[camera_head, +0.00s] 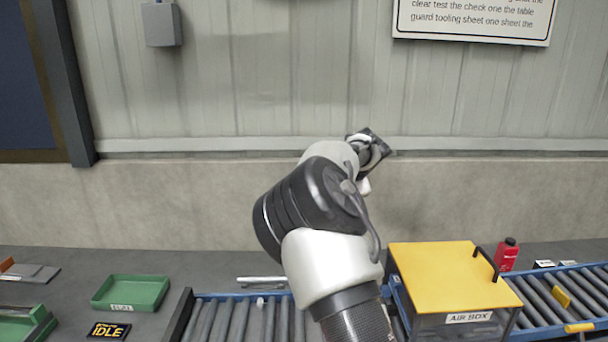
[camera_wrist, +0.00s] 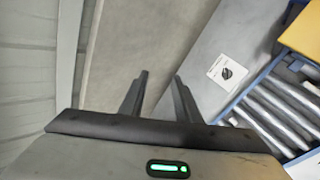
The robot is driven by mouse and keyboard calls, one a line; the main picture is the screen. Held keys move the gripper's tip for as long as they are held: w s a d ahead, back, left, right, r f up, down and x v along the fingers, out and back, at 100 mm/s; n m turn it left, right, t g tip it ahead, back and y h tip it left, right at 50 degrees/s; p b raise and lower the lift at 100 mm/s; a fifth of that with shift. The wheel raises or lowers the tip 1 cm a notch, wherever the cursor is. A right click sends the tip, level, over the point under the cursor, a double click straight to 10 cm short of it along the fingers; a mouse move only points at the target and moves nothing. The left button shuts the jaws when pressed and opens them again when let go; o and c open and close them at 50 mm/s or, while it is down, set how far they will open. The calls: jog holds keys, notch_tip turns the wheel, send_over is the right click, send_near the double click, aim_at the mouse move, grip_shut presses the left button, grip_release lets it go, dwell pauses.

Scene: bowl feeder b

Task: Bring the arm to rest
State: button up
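My arm rises from the bottom middle of the head view and bends up in front of the wall. My gripper's far end (camera_head: 370,150) is partly hidden behind my arm there, and its fingers cannot be made out. In the wrist view my gripper (camera_wrist: 161,75) shows two dark fingers standing apart with nothing between them. Beyond them are the wall's lower part and the grey table top (camera_wrist: 200,60). The gripper touches nothing that I can see.
A yellow-topped box (camera_head: 445,275) labelled AIR BOX stands on the roller conveyor (camera_head: 240,318), right of my arm. A red bottle (camera_head: 507,254) is beside it. A green tray (camera_head: 130,292) and an IDLE sign (camera_head: 108,331) lie at left. A white card (camera_wrist: 227,72) lies on the table.

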jog(key=s+d+r+m+t, duration=0.1)
jog(key=d+r+m+t, duration=0.3)
jog(key=d+r+m, duration=0.55)
jog(key=s+d+r+m+t+h, duration=0.1)
jog(key=s+d+r+m+h, duration=0.45)
jog(key=s+d+r, duration=0.4)
jog(key=s+a+f+m+g+p, duration=0.1)
jog(key=s+a+f+m+g, duration=0.15)
jog(key=s, duration=0.65)
jog(key=s+a+f+m+g, duration=0.1)
jog(key=s+f+m, duration=0.15)
jog(key=s, duration=0.65)
jog(key=s+a+f+g+y, duration=0.1)
jog(key=s+a+f, duration=0.1)
jog(key=s+a, duration=0.2)
jog(key=s+a+f+m+g+y, duration=0.1)
jog(key=s+a, duration=0.4)
jog(key=s, duration=0.6)
jog(key=s+a+f+m+g+y, duration=0.1)
jog(key=s+a+f+g+y, duration=0.1)
jog(key=s+a+f, duration=0.2)
jog(key=s+f, duration=0.1)
jog(key=s, duration=0.2)
jog(key=shift+s+a+p, duration=0.2)
jog(key=shift+a+p, duration=0.1)
jog(key=shift+p, duration=0.05)
jog(key=shift+g, duration=0.25)
